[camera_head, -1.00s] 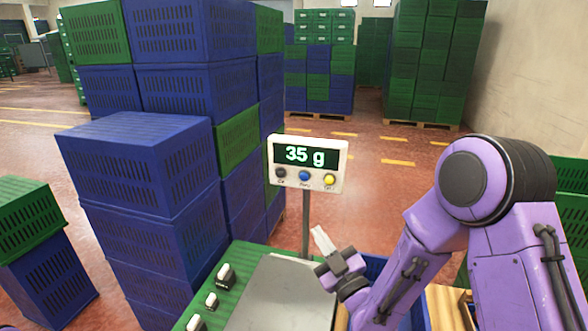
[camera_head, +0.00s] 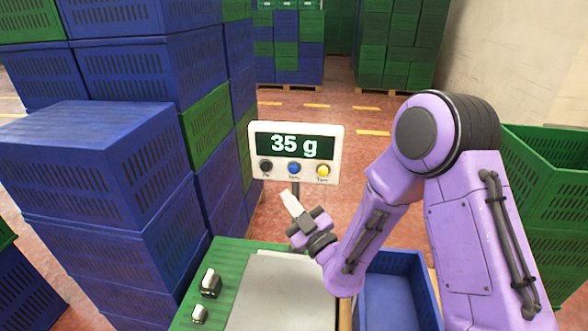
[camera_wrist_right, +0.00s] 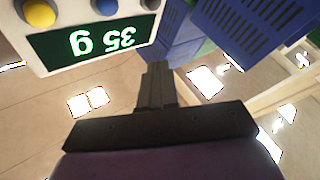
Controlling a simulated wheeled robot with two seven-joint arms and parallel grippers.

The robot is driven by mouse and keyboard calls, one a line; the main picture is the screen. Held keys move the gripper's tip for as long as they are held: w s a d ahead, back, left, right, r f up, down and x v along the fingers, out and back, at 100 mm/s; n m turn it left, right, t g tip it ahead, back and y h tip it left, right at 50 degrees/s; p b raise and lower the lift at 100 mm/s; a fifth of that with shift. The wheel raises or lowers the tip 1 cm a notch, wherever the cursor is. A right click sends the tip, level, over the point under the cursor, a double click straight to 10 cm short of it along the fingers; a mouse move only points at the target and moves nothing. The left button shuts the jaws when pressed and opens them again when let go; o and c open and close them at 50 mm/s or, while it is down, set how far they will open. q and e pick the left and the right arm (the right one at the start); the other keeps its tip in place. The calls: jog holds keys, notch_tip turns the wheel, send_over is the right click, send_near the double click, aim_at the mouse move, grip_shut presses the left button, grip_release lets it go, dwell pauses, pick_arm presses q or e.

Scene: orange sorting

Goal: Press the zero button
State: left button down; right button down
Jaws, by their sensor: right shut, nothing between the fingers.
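The scale's display box (camera_head: 335,150) is white and reads 35 g. Under its screen are a black button (camera_head: 265,166), a blue button (camera_head: 294,168) and a yellow button (camera_head: 323,171); their labels are too small to read surely. In the right wrist view the box appears upside down, with the yellow button (camera_wrist_right: 40,13) and the blue button (camera_wrist_right: 106,6) at the top. My right gripper (camera_head: 289,200) is shut and empty. In the head view its pale tips appear just below the blue button, apart from it. My left gripper is out of view.
A blue crate (camera_head: 390,300) stands at right of the plate. Stacked blue crates (camera_head: 95,150) rise on the left, and green crates (camera_head: 550,170) stand at right.

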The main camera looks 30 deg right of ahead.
aim_at(294, 169)
jog(key=w+d+p, duration=0.2)
jog(key=w+d, duration=0.3)
jog(key=w, duration=0.1)
jog(key=shift+w+f, duration=0.2)
jog(key=shift+w, duration=0.2)
jog(key=shift+w, duration=0.1)
dwell(1.6)
jog(key=shift+w+d, duration=0.25)
jog(key=shift+w, duration=0.05)
